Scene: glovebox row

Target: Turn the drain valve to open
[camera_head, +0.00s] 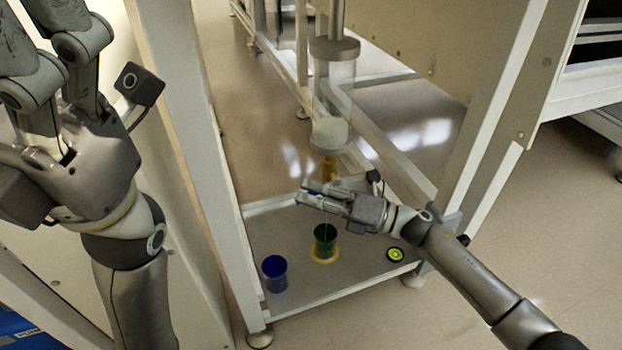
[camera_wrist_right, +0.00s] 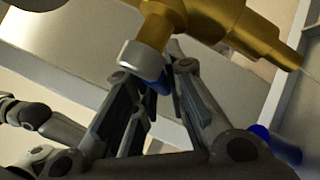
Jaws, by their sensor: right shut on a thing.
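The brass drain valve (camera_head: 328,168) hangs below a clear cylinder (camera_head: 330,134) on the frame. In the right wrist view the brass body (camera_wrist_right: 240,28) fills the top, with a grey cap and a blue handle (camera_wrist_right: 158,83) beside it. My right gripper (camera_head: 306,196) reaches in from the right, just under the valve. It is shut on the blue handle, which sits between its fingers in the right wrist view (camera_wrist_right: 168,85). The fingers hide part of the handle. My left gripper (camera_head: 45,30) is raised at the upper left, away from the valve, its fingertips partly cut off.
Below stands a grey tray (camera_head: 300,293) with a rim. On it are a green cup (camera_head: 325,236) on a yellow ring, a blue cup (camera_head: 274,270), and a yellow-green round item (camera_head: 396,254). White frame posts (camera_head: 200,150) stand left and right of the valve.

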